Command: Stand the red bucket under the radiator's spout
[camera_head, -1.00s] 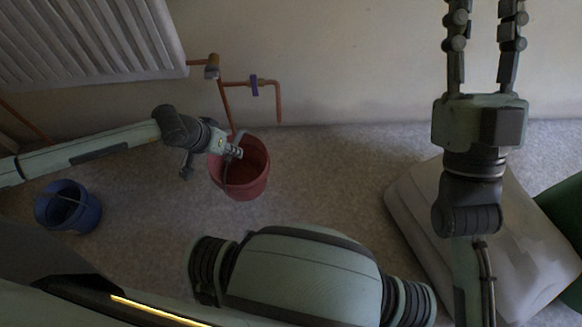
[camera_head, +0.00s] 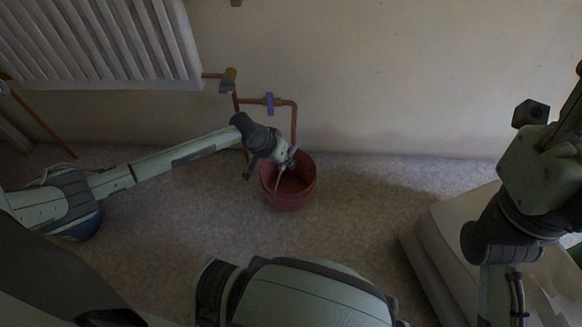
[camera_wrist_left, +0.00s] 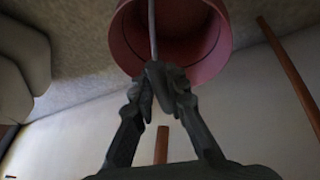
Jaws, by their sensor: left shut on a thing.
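The red bucket (camera_head: 288,196) is near the wall, close below the down-turned end of the copper spout (camera_head: 294,122) in the head view. Whether its base touches the floor I cannot tell. The spout has a purple valve (camera_head: 269,103) and joins the pipe from the white radiator (camera_head: 110,45). My left gripper (camera_head: 290,163) is shut on the bucket's thin handle; the left wrist view shows the fingers (camera_wrist_left: 163,80) closed around the handle (camera_wrist_left: 152,30), with the bucket's open mouth (camera_wrist_left: 212,50) beyond. My right gripper (camera_head: 574,108) is at the right edge, its fingers partly cut off.
The carpet between the red bucket and the pale object is clear.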

